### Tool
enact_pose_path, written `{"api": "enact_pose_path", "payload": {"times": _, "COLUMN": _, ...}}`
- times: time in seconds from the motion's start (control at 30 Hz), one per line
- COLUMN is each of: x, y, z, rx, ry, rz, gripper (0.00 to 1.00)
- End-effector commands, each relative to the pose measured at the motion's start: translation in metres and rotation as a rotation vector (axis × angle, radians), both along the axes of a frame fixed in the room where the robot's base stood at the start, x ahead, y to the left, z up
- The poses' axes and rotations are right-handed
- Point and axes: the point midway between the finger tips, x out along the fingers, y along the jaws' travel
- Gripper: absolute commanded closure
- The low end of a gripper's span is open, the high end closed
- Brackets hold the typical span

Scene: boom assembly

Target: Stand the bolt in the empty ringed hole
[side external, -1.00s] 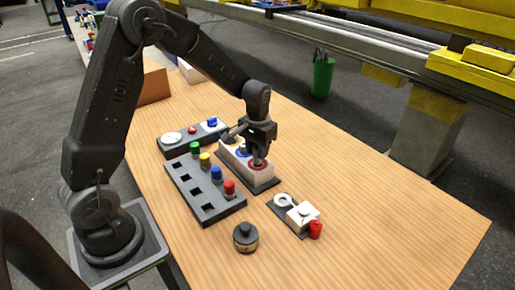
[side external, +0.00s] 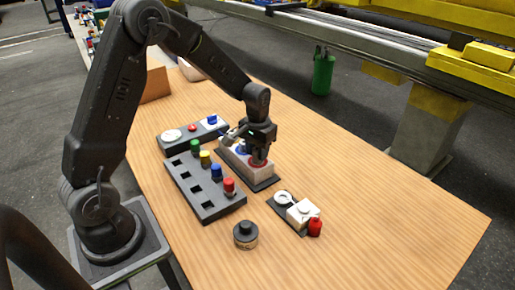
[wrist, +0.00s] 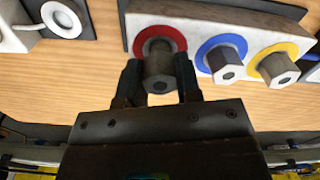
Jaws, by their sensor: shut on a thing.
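My gripper (side external: 258,153) is shut on a grey hex-headed bolt (wrist: 159,68), at the red ring (wrist: 170,37) on the pale block (side external: 236,162). In the wrist view my gripper (wrist: 159,82) has one finger on each side of the bolt. The bolt lines up with the red ring's middle and covers the hole; I cannot tell how deep it sits. The blue ring (wrist: 209,45) and the yellow ring (wrist: 262,55) each have a hex bolt standing in them.
A panel (side external: 186,144) lies behind. A black round knob (side external: 246,235) and a small fixture with a red cylinder (side external: 316,227) stand in front. The table's right is clear.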

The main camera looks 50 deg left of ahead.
Motion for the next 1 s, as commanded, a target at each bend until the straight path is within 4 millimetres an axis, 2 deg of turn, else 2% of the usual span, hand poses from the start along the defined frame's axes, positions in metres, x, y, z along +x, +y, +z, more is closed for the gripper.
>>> {"api": "enact_pose_path", "payload": {"times": 0.4, "x": 0.0, "y": 0.0, "z": -0.0087, "rx": 0.0, "ry": 0.0, "rz": 0.0, "gripper": 0.91}}
{"api": "enact_pose_path", "payload": {"times": 0.43, "x": 0.0, "y": 0.0, "z": -0.0086, "rx": 0.0, "ry": 0.0, "rz": 0.0, "gripper": 0.66}}
{"api": "enact_pose_path", "payload": {"times": 0.7, "x": -0.0001, "y": 0.0, "z": -0.0086, "rx": 0.0, "ry": 0.0, "rz": 0.0, "gripper": 0.4}}
{"api": "enact_pose_path", "payload": {"times": 1.0, "x": -0.0001, "y": 0.0, "z": -0.0057, "rx": 0.0, "ry": 0.0, "rz": 0.0, "gripper": 0.39}}
